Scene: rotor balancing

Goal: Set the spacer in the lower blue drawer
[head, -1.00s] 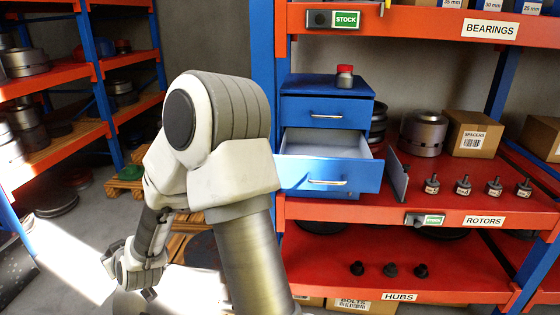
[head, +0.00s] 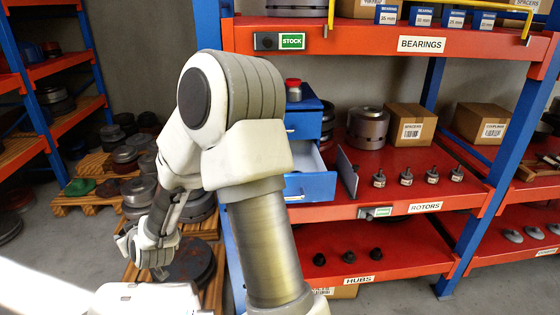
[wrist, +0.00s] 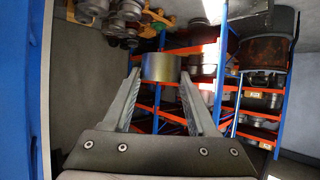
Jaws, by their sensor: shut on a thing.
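My gripper (wrist: 161,88) is shut on the spacer (wrist: 160,66), a short metallic cylinder with a brownish-gold sheen, held between the fingertips in the wrist view. In the head view my gripper (head: 159,272) hangs low at the left, away from the drawers, and the spacer cannot be made out there. The lower blue drawer (head: 312,187) stands pulled open on the rotors shelf, with a pale interior and a bar handle. My arm hides its left part. The upper blue drawer (head: 303,124) above it is closed.
A red-capped jar (head: 293,90) stands on the blue cabinet. Several small rotors (head: 405,176) stand farther right. Pallets with metal parts (head: 115,190) lie on the floor at the left.

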